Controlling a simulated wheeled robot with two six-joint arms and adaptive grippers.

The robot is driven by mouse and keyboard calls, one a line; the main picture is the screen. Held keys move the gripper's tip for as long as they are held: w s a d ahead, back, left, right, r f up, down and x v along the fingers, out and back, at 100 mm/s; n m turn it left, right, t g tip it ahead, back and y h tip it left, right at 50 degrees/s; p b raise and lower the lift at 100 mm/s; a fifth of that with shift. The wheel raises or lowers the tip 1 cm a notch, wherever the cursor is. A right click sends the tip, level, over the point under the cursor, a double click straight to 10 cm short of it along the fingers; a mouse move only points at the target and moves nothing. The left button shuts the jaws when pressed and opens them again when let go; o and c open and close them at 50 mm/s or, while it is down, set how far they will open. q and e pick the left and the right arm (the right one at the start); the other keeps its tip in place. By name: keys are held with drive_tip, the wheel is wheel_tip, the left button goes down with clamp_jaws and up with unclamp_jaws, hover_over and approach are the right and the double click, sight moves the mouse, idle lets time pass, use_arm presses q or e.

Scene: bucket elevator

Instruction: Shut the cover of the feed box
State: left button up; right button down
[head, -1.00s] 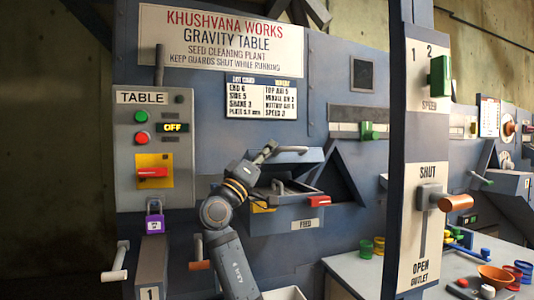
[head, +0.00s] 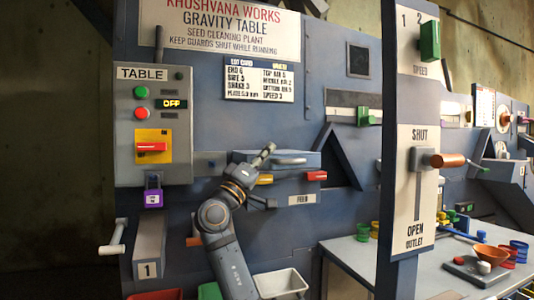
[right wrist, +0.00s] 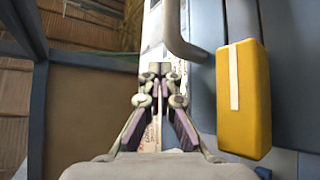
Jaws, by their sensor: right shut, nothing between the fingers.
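The feed box (head: 282,186) is on the blue machine front, above its FEED label (head: 302,200). Its blue-grey cover (head: 306,157) lies down over the box, and the inside no longer shows. A grey bar handle (head: 289,162) is on the cover's front; a grey bent handle also shows in the right wrist view (right wrist: 178,35). My right gripper (head: 268,150) is at the cover's left part, its fingers shut and empty. In the right wrist view the closed fingertips (right wrist: 161,72) are left of the handle; contact is unclear. My left gripper is not in view.
A yellow block (head: 265,179) and a red one (head: 316,176) sit on the box front; the yellow block is close right of the fingers in the wrist view (right wrist: 243,98). A white bin (head: 281,283) stands below. The outlet post (head: 397,220) rises to the right.

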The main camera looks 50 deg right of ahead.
idle(0.4)
drive_tip(key=v, duration=1.2)
